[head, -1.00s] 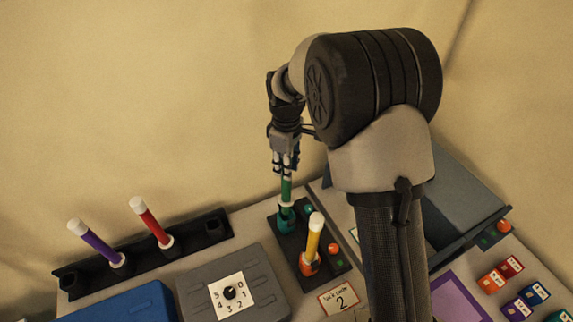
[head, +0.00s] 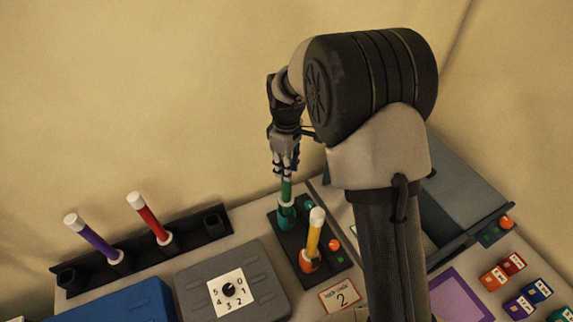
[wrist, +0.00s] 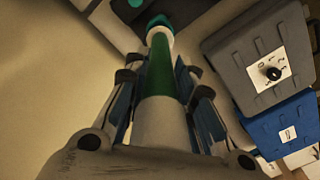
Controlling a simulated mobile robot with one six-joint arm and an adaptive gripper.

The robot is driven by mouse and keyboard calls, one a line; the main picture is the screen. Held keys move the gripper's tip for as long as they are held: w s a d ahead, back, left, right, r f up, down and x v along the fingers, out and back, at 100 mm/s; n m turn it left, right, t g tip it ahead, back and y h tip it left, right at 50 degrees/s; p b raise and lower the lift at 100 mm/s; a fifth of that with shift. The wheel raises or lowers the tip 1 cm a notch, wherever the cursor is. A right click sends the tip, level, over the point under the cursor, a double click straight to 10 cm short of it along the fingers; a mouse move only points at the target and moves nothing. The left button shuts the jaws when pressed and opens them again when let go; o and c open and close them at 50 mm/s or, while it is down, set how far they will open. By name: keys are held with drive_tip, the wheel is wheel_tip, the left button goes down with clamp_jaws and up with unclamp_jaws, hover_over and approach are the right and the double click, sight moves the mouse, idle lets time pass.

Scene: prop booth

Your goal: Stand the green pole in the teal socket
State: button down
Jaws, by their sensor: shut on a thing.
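The green pole (head: 287,188) is upright in my gripper (head: 286,168), which is shut on its upper part. In the wrist view the green pole (wrist: 160,70) runs away from my gripper (wrist: 161,100) to a white band at its far end. The teal socket (head: 286,221) is on a dark base plate, directly below the pole. In the wrist view the teal socket (wrist: 158,21) shows right at the pole's far end. The pole's lower end meets the socket; how deep it sits I cannot tell.
A yellow pole (head: 314,236) stands in an orange socket (head: 309,262) close beside, at the front right. A black rack (head: 193,232) at left holds purple (head: 90,238) and red (head: 149,218) poles. A grey dial box (head: 268,277) and blue box (head: 125,302) stand in front.

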drive_tip(key=shift+f+b, duration=1.7)
drive_tip(key=shift+f, duration=1.25)
drive_tip(key=c, duration=1.3)
unclamp_jaws()
wheel_tip(320, 180, up, 12)
drive_tip(key=shift+r, duration=0.1)
